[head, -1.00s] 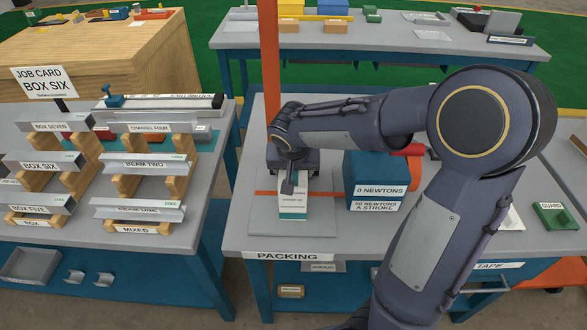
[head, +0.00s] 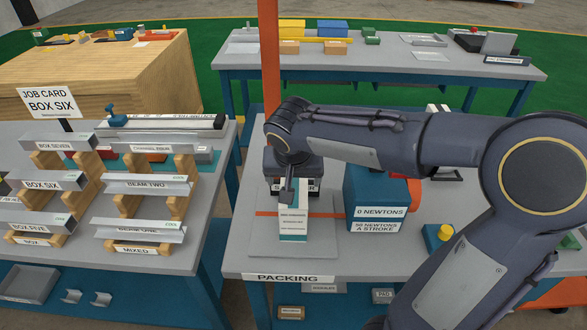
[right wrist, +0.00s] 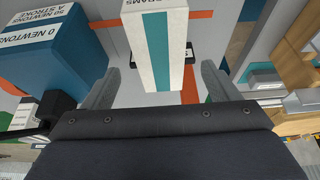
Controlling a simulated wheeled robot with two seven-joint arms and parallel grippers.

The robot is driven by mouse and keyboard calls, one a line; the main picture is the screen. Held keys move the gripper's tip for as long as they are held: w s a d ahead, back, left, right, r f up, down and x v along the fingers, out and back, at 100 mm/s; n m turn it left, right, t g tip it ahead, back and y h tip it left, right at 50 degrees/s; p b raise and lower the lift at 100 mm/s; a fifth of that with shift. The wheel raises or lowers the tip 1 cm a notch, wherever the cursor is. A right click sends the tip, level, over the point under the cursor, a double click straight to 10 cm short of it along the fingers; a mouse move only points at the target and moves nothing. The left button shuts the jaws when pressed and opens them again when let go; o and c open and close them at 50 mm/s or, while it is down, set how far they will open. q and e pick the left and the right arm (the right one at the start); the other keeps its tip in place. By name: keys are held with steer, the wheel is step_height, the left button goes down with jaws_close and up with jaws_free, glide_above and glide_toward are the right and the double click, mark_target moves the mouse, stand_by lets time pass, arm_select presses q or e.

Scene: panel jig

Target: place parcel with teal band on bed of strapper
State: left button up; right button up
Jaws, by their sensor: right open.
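The parcel with teal band (head: 293,224) is a white box standing upright on the grey bed (head: 325,245) of the strapper, at the front left of the packing bench. In the right wrist view the parcel (right wrist: 160,45) shows its teal band running along its face. My right gripper (head: 288,195) is just above and behind the top of the parcel. In the right wrist view its fingers (right wrist: 157,85) are spread, with a gap on each side of the parcel. The strapper's label (head: 293,188) is partly hidden behind the gripper. My left gripper is not in view.
A blue box reading 0 newtons (head: 377,195) stands close right of the bed. An orange post (head: 269,60) rises behind it, and an orange strip (head: 325,214) crosses the bed. A rack of labelled channels (head: 145,185) stands on the left bench.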

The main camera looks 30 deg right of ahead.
steer(key=v, duration=0.4)
steer(key=shift+s, duration=0.3)
steer(key=s+a+f+n+y, duration=0.2)
steer(key=s+y, duration=0.1)
steer(key=s, duration=0.6)
steer(key=s+a+f+n+t+y, duration=0.1)
steer(key=s+a+f+n+y, duration=0.1)
steer(key=s, duration=0.6)
steer(key=shift+s+a+f+n+t+y, duration=0.35)
steer(key=shift+a+f+y, duration=0.2)
steer(key=shift+f, duration=0.25)
steer(key=shift+r, duration=0.1)
steer(key=shift+r+p, duration=0.9)
steer(key=shift+p, duration=0.2)
steer(key=shift+f, duration=0.25)
steer(key=shift+c, duration=0.4)
